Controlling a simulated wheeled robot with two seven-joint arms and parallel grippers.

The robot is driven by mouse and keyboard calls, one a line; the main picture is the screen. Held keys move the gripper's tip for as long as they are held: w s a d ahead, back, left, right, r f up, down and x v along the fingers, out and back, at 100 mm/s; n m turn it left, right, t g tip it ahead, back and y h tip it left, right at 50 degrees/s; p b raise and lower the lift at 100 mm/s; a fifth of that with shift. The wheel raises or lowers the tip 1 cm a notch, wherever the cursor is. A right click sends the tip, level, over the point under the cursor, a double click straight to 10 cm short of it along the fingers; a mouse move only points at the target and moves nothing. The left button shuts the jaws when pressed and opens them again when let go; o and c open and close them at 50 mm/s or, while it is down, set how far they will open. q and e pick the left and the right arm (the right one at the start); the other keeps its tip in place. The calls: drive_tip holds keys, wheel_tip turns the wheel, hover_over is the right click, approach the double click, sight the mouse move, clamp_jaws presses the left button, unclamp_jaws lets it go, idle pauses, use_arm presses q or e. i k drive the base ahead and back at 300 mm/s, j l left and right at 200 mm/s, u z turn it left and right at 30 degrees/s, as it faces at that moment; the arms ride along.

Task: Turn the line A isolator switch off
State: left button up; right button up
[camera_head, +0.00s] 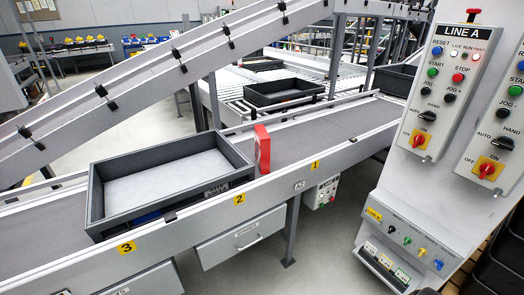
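The Line A control box (451,92) is a grey panel on a pale sloping pillar at the right, with a "LINE A" label (465,31) above it. Its isolator switch (419,139) is a red knob on a yellow plate at the box's lower end, with OFF marked to the left and ON above. The knob is too small for me to tell its setting surely. A second, similar box stands to its right, with its own red knob (487,169) on a yellow plate. Neither of my grippers is in view.
A sloping panel with small coloured levers (408,240) sits below the control boxes. Black crates (503,262) are at the lower right edge.

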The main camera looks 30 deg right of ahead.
sight(418, 139)
drive_tip(key=z, duration=2.3)
